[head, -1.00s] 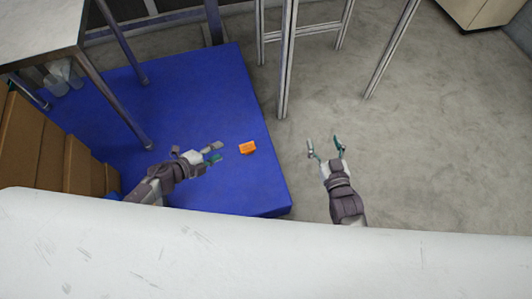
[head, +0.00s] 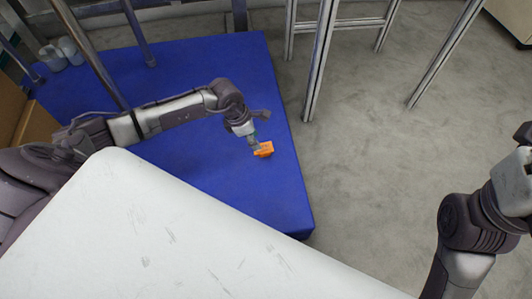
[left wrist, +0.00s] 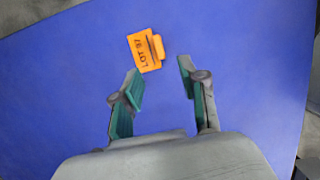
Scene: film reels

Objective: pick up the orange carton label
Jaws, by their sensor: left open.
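The orange carton label (head: 264,150) lies on the blue platform (head: 200,165), near its right edge. In the left wrist view the label (left wrist: 143,54) shows dark print and a raised strip on one side. My left gripper (head: 257,138) is over the platform right at the label, partly covering it in the head view. In the left wrist view my left gripper (left wrist: 159,68) is open and empty, with the label just beyond the fingertips, nearer the left finger. My right gripper (head: 523,133) is mostly cut off at the right edge of the head view, far from the label.
A white surface (head: 190,240) fills the lower part of the head view. Metal frame legs (head: 318,65) stand beyond the platform's right edge. Brown boxes (head: 35,125) and clear bottles (head: 68,50) are at the left.

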